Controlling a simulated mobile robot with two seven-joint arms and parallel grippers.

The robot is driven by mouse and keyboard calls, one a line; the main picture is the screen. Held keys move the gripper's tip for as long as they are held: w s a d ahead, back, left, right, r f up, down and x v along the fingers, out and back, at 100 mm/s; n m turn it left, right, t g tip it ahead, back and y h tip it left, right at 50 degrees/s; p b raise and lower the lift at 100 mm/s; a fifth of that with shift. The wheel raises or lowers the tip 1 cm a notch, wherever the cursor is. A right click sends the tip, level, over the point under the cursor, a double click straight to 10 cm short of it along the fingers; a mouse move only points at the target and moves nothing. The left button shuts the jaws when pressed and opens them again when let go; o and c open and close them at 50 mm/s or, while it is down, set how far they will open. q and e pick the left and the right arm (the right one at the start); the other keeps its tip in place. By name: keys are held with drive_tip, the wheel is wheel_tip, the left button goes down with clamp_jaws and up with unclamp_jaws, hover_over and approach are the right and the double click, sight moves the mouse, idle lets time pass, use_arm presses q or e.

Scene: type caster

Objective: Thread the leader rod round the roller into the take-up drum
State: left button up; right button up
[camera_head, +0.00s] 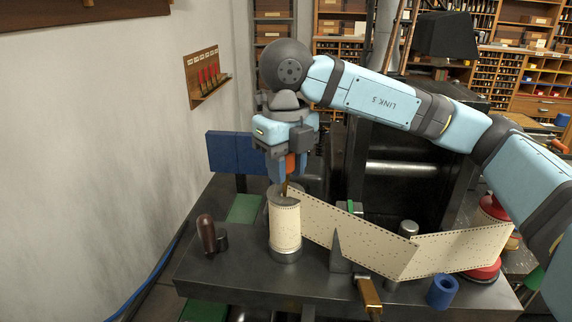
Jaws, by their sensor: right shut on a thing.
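My right gripper (287,178) points down just above the left end of the paper strip. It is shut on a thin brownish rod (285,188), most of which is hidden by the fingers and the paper. Cream perforated paper (286,228) curves around the upright take-up drum (286,256), whose grey base shows below. The paper strip (350,239) runs right from there, past the grey roller post (408,229), to the red-flanged supply spool (484,272). Whether the rod sits in a slot of the drum cannot be told. My left gripper is not in view.
A dark wood-handled crank (207,234) stands left of the drum on the dark bench plate (240,280). A blue panel (233,153) stands behind left.

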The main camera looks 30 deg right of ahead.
sight(282, 195)
drive_tip(key=shift+f+b, duration=0.5)
drive_tip(key=shift+f, duration=0.2)
drive_tip(key=shift+s+a+f+b, duration=0.2)
drive_tip(key=shift+a+f+b, duration=0.1)
drive_tip(key=shift+f+b, duration=0.25)
drive_tip(key=o, duration=0.9)
drive_tip(key=shift+a+f, duration=0.1)
drive_tip(key=shift+a, duration=0.05)
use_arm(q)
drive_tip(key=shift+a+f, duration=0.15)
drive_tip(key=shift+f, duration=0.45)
use_arm(e)
drive_tip(key=shift+o, duration=0.5)
drive_tip(key=shift+a, duration=0.1)
drive_tip(key=shift+s, duration=0.1)
drive_tip(key=shift+d+r+p, duration=0.25)
drive_tip(key=shift+r+p, duration=0.3)
drive_tip(key=shift+r, duration=0.55)
drive_tip(key=shift+w+d+r+p, duration=0.25)
drive_tip(key=shift+r+p, duration=0.15)
drive_tip(key=shift+r, duration=0.15)
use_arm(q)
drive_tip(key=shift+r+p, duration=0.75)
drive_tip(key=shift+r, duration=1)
use_arm(e)
drive_tip(key=shift+r, duration=1.45)
